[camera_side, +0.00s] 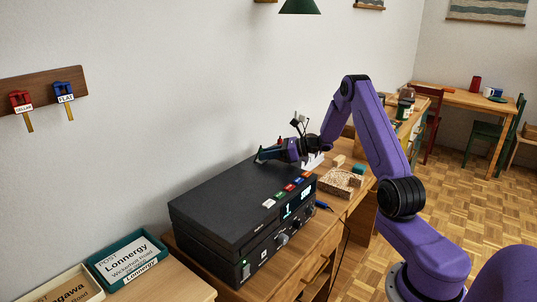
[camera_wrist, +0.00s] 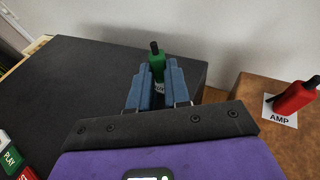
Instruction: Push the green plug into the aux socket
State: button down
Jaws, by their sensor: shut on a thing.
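The green plug (camera_wrist: 157,66) sits between the two blue fingers of my gripper (camera_wrist: 158,78) in the wrist view, with its black tip pointing to the top of the picture. My gripper is shut on it. A small white label with dark letters shows just below the plug, partly hidden between the fingers. In the side view my gripper (camera_side: 261,155) is over the rear part of the black stereo unit (camera_side: 215,203), and the plug is too small to make out there. I cannot make out the aux socket in either view.
A red plug (camera_wrist: 295,96) stands by a white AMP card (camera_wrist: 280,118) on the wooden desk, right of the unit. Coloured buttons (camera_side: 290,186) line the unit's top edge. A cork-like block (camera_side: 340,181) lies beside it. A wall stands close behind.

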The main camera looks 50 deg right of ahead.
jog(key=shift+f, duration=0.25)
jog(key=c, duration=1)
grip_release()
jog(key=shift+s, duration=0.1)
